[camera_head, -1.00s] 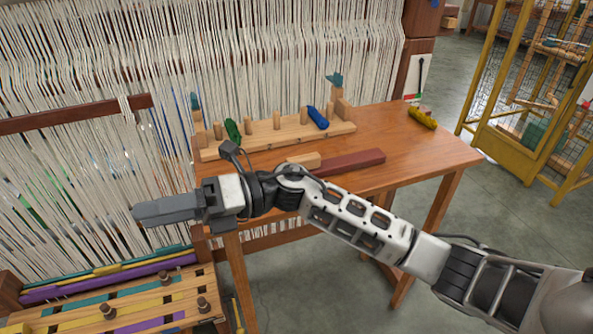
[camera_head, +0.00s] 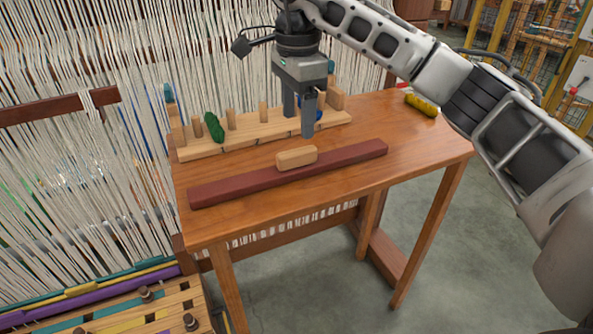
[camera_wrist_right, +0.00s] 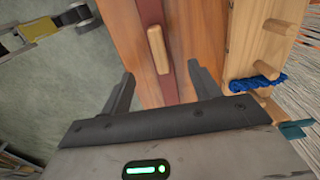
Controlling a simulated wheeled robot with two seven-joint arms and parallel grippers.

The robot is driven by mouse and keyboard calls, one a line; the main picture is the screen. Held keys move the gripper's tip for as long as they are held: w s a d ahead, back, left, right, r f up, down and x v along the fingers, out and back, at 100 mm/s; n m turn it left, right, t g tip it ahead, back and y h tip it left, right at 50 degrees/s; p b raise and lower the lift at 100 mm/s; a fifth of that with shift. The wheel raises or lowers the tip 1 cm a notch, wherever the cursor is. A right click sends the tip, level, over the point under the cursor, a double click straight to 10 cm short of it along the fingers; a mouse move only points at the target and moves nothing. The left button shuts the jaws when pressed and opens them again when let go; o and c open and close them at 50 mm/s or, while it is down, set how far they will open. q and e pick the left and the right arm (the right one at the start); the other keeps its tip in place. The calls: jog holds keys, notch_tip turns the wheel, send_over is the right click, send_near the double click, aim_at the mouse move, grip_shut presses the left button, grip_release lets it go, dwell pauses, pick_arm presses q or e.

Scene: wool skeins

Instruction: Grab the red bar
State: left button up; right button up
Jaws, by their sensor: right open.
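The red bar (camera_head: 235,187) is a long dark red strip lying flat along the wooden table, with a light wooden block (camera_head: 297,158) at its middle. In the right wrist view the bar (camera_wrist_right: 151,14) runs up the picture, and the block (camera_wrist_right: 158,50) shows on it. My right gripper (camera_head: 299,124) points down above the table, behind the bar and near the peg rack. Its fingers are apart with nothing between them. In the right wrist view the gripper (camera_wrist_right: 162,90) spans the bar from above. My left gripper is not in view.
A wooden peg rack (camera_head: 247,136) with a green skein (camera_head: 214,127) stands at the table's back, close to my right fingers. A blue skein (camera_wrist_right: 258,80) hangs on it. A yellow skein (camera_head: 421,104) lies at the right. The table (camera_head: 410,150) is clear at front right.

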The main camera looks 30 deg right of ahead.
aim_at(297, 150)
notch_tip(297, 150, down, 10)
jog(key=shift+f, duration=0.1)
jog(key=shift+a, duration=0.1)
jog(key=c, duration=1.2)
